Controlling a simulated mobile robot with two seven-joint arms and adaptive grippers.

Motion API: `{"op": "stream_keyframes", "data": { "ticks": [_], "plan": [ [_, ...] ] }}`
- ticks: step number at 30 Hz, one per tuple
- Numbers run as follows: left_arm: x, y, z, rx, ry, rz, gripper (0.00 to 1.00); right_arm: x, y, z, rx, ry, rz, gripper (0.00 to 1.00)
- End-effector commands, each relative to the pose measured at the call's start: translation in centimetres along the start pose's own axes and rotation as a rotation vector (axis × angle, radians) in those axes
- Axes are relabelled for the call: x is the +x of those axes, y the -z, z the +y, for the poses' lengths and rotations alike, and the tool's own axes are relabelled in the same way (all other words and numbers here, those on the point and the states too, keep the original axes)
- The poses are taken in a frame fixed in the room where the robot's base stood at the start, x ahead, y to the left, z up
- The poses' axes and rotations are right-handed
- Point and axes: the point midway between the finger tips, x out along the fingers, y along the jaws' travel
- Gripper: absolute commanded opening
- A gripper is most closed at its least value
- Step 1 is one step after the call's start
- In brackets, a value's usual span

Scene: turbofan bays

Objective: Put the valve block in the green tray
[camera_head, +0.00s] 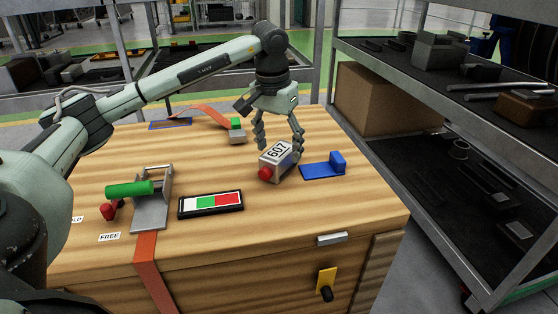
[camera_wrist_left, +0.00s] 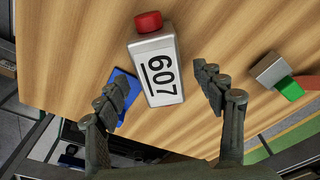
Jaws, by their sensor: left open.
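The gripper also shows in the left wrist view (camera_wrist_left: 160,92). No green tray is recognisable in either view. My right gripper is not in view.
A blue bracket (camera_head: 322,169) sits just right of the block. A white, green and red panel (camera_head: 211,204) and a clamp with a green handle (camera_head: 130,188) lie left. A small grey block with a green top (camera_head: 237,133) is behind. Metal shelving (camera_head: 440,100) stands at the right.

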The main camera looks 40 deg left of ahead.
Motion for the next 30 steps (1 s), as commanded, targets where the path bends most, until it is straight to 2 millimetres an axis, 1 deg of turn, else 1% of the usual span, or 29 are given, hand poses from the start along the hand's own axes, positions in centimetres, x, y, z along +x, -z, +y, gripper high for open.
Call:
{"op": "stream_keyframes", "data": {
  "ticks": [1,4,11,14,28,30],
  "plan": [
    [0.7,-0.1,0.0,0.000,0.000,-0.002,0.69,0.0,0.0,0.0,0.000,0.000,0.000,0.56],
    [1.5,0.0,0.0,0.000,0.000,-0.001,0.69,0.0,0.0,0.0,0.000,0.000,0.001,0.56],
    [1.7,0.0,0.0,0.000,0.000,0.001,0.69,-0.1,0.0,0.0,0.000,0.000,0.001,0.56],
    [1.7,0.0,0.0,0.000,0.000,0.001,0.59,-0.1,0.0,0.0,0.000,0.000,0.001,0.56],
    [1.7,0.0,0.0,0.000,0.000,0.001,0.01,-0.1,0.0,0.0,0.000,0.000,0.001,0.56],
    [1.7,0.0,0.0,0.000,0.000,0.001,0.00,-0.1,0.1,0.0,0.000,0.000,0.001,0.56]
  ]
}}
